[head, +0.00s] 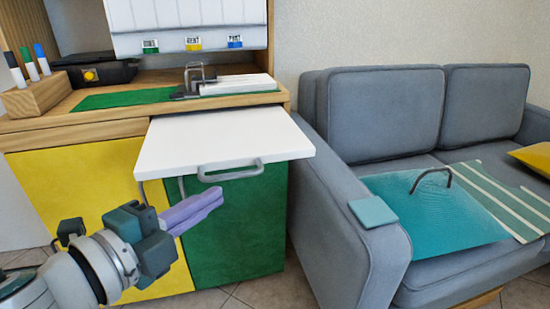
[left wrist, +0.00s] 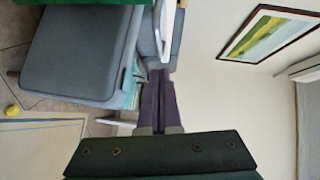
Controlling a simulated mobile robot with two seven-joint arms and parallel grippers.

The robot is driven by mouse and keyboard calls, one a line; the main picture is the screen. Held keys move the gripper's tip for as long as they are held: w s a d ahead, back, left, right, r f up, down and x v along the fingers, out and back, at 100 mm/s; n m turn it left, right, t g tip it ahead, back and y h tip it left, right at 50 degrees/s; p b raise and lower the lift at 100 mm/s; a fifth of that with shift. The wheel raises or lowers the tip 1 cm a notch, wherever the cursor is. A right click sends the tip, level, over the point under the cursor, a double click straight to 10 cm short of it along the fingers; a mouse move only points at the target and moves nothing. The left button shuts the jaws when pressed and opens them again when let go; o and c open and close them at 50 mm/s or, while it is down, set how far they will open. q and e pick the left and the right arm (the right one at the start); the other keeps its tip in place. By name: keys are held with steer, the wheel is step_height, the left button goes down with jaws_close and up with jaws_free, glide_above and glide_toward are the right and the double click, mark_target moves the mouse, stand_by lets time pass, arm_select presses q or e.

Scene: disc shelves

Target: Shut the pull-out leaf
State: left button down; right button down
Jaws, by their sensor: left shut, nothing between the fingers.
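The pull-out leaf (head: 225,140) is a white board sticking out from the wooden cabinet, above its yellow and green doors. A grey bar handle (head: 230,172) is on its front edge. My left gripper (head: 221,194) has purple fingers, shut and empty. In the head view it shows just below the handle, in front of the green door; I cannot tell whether it touches anything. Its closed fingers also show in the left wrist view (left wrist: 158,76), with a white edge, likely the leaf (left wrist: 165,25), beyond them. My right gripper is not in view.
A grey sofa (head: 385,115) stands close to the right of the leaf, with a teal board (head: 435,205) on its seat. On the cabinet top are a pen block (head: 35,96), a black case (head: 95,72) and a green mat (head: 120,98). Tiled floor lies in front.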

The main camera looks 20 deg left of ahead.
mark_target(226, 178)
arm_select(q)
steer(key=w, duration=0.1)
steer(key=w+a, duration=0.1)
steer(key=w+f+b, duration=0.1)
steer(key=shift+w+a, duration=0.15)
steer(key=shift+a, duration=0.15)
steer(key=shift+w+a, duration=0.2)
steer(key=shift+w, duration=0.1)
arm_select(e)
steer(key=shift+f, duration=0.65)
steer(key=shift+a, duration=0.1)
